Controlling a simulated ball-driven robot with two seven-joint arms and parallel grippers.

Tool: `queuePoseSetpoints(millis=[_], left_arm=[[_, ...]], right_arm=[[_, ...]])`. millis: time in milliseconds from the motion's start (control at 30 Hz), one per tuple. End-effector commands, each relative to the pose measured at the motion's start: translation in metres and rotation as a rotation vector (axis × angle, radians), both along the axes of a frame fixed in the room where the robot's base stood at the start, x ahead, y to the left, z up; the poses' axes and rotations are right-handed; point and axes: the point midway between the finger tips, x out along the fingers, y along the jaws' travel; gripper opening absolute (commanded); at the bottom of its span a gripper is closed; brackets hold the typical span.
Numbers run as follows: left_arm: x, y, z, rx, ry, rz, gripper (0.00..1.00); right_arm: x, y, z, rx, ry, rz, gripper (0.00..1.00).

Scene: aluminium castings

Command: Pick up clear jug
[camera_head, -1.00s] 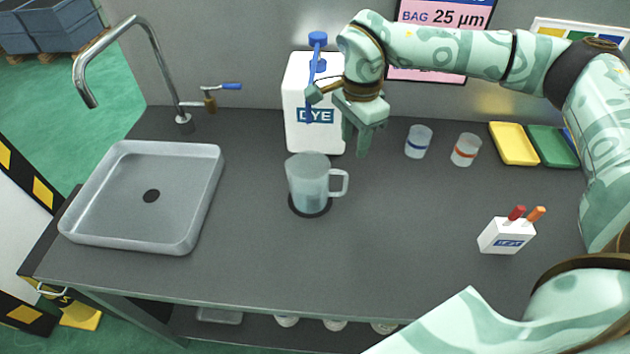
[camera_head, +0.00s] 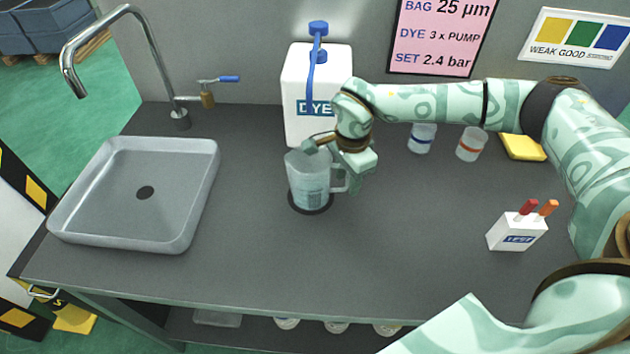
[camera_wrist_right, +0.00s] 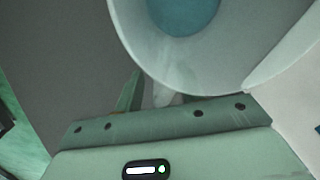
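The clear jug (camera_head: 308,182) stands upright on a dark round mat (camera_head: 311,207) on the grey counter, its handle on the right. My right gripper (camera_head: 345,183) is down at the handle side. In the right wrist view the jug's wide rim (camera_wrist_right: 150,62) fills the upper right, with bluish contents inside. One finger (camera_wrist_right: 131,92) stands left of the pale handle (camera_wrist_right: 165,97), with a small gap between them. The other finger is hidden there, apparently behind the jug. The right gripper looks open. My left gripper is not in view.
A white DYE container (camera_head: 300,85) with a blue pump stands close behind the jug. A sink tray (camera_head: 98,225) and tap (camera_head: 140,30) are left. Two small jars (camera_head: 421,139), a yellow tray (camera_head: 523,148) and a white test box (camera_head: 516,233) are right. The front counter is clear.

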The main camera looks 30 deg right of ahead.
Motion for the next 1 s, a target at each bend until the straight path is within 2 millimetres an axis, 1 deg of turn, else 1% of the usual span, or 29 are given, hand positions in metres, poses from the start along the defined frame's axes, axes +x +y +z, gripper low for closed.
queuePoseSetpoints(millis=[67,100,167,200,767,1000], left_arm=[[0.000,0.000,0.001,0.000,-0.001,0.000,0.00],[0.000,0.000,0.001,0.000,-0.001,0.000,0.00],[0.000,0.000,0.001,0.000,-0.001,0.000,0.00],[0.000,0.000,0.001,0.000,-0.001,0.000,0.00],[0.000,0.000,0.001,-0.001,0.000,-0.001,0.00],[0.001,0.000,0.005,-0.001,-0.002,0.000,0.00]], right_arm=[[0.000,0.000,0.001,0.000,0.000,0.000,0.39],[0.000,0.000,0.001,0.000,0.000,0.000,0.28],[0.000,0.000,0.001,0.000,0.000,0.000,0.11],[0.000,0.000,0.001,0.000,0.000,0.000,0.00],[0.000,0.000,0.003,0.000,0.000,0.000,0.00],[0.000,0.000,0.016,0.001,-0.002,0.000,0.00]])
